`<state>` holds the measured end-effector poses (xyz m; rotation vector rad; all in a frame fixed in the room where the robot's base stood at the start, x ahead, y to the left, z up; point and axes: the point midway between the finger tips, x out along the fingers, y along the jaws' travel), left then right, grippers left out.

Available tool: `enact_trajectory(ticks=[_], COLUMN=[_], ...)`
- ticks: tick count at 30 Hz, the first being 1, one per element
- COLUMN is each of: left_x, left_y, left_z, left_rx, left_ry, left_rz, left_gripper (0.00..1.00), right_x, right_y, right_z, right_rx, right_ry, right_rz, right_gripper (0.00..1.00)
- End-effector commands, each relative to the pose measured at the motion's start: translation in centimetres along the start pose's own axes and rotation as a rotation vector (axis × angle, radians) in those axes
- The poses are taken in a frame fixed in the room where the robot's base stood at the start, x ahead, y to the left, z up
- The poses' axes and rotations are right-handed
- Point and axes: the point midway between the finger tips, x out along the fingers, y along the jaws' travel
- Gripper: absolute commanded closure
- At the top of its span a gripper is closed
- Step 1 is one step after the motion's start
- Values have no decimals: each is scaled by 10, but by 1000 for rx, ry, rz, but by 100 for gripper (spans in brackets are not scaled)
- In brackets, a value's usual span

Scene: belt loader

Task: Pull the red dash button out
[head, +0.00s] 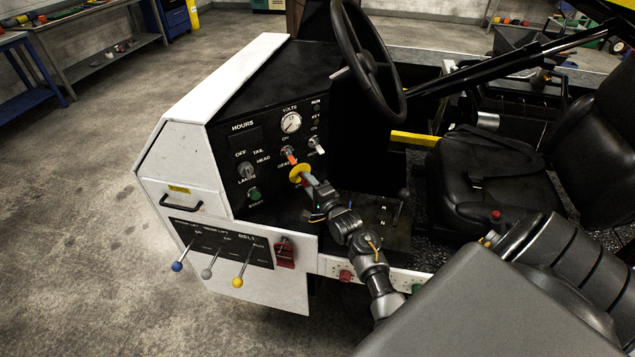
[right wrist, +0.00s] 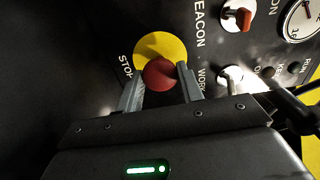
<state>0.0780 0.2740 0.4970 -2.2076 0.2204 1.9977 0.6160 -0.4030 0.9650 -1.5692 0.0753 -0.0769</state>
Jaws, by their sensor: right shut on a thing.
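The red dash button (right wrist: 160,72) is a round knob in front of a yellow disc (right wrist: 160,45) on the black dash panel, beside the lettering "STOP". My right gripper (right wrist: 160,78) has one finger on each side of the button and is shut on it. In the head view the yellow disc (head: 299,172) shows at the tip of my right gripper (head: 308,180), which hides the button there. My left gripper is not in view.
A beacon switch (right wrist: 238,16) and a work-light switch (right wrist: 230,74) sit close by. A green button (head: 254,194), a gauge (head: 291,122) and the steering wheel (head: 367,62) are near. Levers with coloured knobs (head: 238,282) stick out below.

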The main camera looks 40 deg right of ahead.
Motion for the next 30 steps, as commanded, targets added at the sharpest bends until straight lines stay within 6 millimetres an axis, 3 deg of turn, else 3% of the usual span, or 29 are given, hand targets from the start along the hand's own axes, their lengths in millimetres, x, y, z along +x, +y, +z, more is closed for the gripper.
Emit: enact_trajectory(ticks=[2,3,8,19,30], left_x=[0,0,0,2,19], left_y=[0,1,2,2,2], left_z=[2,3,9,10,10], left_rx=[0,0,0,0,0], left_ry=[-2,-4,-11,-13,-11], left_rz=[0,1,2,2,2], left_gripper=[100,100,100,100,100], right_x=[-1,-1,-1,-8,-76], right_y=[3,3,3,4,5], right_z=[0,0,0,-1,0], right_rx=[0,0,0,-1,-2], right_ry=[0,0,0,1,1], right_rz=[7,7,6,5,6], right_gripper=[100,62,41,41,41])
